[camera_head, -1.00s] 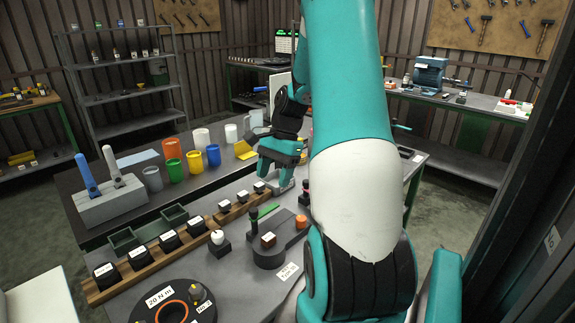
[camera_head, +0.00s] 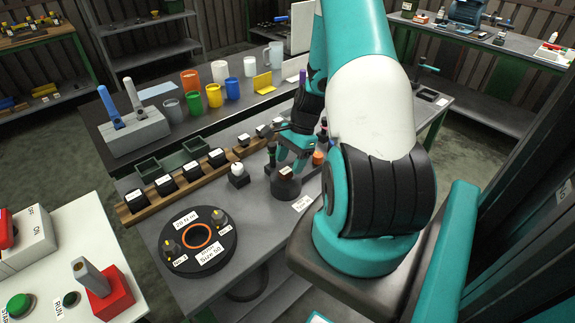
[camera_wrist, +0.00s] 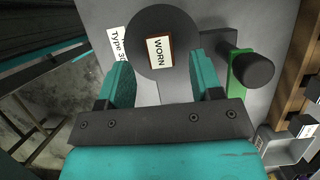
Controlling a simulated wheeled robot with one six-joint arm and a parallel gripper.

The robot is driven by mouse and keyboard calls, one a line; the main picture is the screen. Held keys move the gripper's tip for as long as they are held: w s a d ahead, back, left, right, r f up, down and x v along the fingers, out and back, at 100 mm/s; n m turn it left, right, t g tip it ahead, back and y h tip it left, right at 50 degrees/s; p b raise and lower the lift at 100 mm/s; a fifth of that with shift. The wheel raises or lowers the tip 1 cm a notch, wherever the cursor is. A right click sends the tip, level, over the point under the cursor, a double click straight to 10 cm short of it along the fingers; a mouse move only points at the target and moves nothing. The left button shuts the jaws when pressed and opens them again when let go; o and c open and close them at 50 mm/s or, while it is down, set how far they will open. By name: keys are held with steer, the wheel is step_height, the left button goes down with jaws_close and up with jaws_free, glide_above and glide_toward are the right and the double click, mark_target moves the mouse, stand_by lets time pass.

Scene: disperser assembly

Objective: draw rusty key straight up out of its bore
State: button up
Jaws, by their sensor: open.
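The rusty key is a small brown-edged block with a white WORN label (camera_wrist: 159,52). It sits in the round dark holder (camera_wrist: 146,22); in the head view the key (camera_head: 286,171) shows on top of that holder (camera_head: 285,189). Its lower part is hidden in the bore. My gripper (camera_wrist: 160,72) is open, its two teal fingers to the left and right of the key with gaps visible on both sides. In the head view my gripper (camera_head: 293,154) is just above and behind the key.
A black knob (camera_wrist: 253,70) with a green bar stands right of the holder in the wrist view. An orange cap (camera_head: 318,157) is close by my gripper in the head view. A wooden rack (camera_head: 180,182) and a round torque fixture (camera_head: 199,242) are to the left.

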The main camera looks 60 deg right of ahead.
mark_target(287, 170)
steer(key=shift+x, duration=1.3)
jaws_close()
steer(key=shift+w+r+p, duration=0.1)
steer(key=shift+r+p, duration=3)
steer(key=shift+r, duration=0.45)
